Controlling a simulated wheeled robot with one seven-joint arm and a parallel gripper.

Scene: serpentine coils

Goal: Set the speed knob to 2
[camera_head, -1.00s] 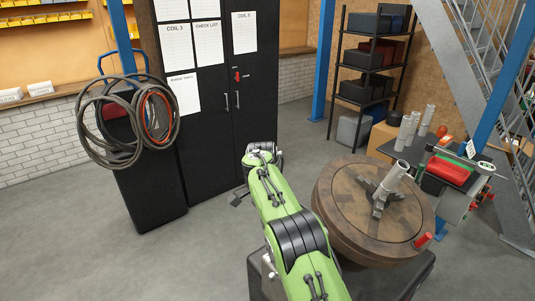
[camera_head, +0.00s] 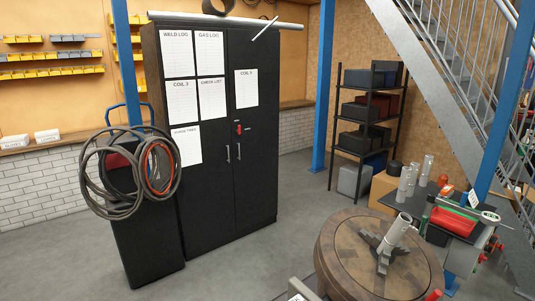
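I cannot make out a speed knob or its markings in the current head view. A round brown turntable (camera_head: 335,243) stands at the lower right, cut off by the bottom edge. A grey clamp with an upright metal tube (camera_head: 397,232) sits on its top. A red cylindrical part (camera_head: 433,295) shows at its right edge, at the bottom of the picture. My gripper is not in view. A small pale piece at the bottom edge, left of the turntable, is too cut off to identify.
A tall black cabinet (camera_head: 258,150) with paper sheets stands at centre left. Hoses (camera_head: 90,180) hang on a dark stand beside it. A shelf rack (camera_head: 335,150), a tool table (camera_head: 455,224) and metal stairs are at the right. The grey floor (camera_head: 240,265) before the cabinet is clear.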

